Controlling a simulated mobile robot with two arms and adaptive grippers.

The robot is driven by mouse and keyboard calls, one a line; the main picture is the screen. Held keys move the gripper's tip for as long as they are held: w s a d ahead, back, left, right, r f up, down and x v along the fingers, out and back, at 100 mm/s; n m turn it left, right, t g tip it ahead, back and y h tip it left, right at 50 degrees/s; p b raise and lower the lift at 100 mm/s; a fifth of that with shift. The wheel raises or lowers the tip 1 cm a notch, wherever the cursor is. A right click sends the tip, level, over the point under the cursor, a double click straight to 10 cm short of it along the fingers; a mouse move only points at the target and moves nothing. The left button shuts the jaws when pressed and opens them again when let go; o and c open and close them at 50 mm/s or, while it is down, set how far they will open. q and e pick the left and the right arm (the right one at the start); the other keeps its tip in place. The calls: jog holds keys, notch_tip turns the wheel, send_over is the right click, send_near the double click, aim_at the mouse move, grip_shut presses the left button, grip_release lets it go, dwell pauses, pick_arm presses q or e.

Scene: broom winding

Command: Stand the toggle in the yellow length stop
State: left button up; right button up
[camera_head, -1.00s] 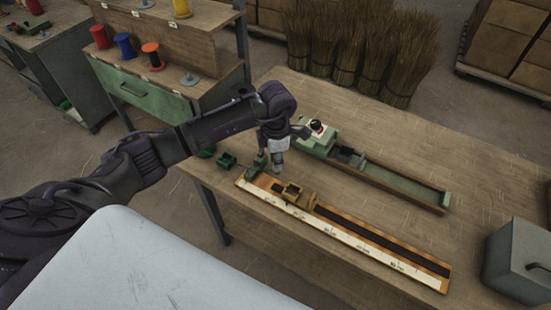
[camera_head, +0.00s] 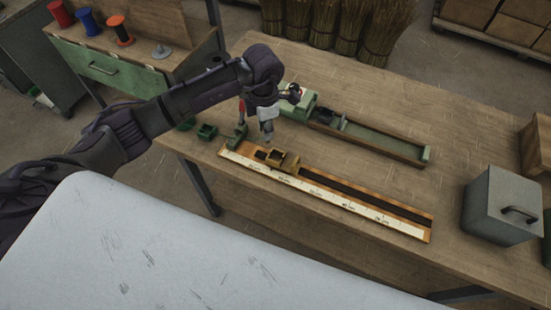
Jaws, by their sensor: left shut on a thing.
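The yellow length stop (camera_head: 284,160) sits on the long wooden measuring board (camera_head: 330,194), towards its left end. My left gripper (camera_head: 267,134) points down just behind the board, up and left of the stop and apart from it in the picture. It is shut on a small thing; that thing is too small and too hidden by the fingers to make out. I cannot tell the toggle apart anywhere in this view. My right gripper is not in view.
Behind lies a long green-ended fixture (camera_head: 375,142). A grey metal box (camera_head: 503,204) stands at the right.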

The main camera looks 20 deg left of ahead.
pick_arm(q)
jog(key=d, duration=0.3)
jog(key=shift+s+d, duration=0.1)
jog(key=shift+s, duration=0.1)
notch_tip(320, 180, down, 3)
jog(key=b, duration=0.3)
dwell(0.4)
jog(key=shift+f, duration=0.1)
jog(key=shift+f+b, duration=0.55)
jog(key=shift+b, duration=0.2)
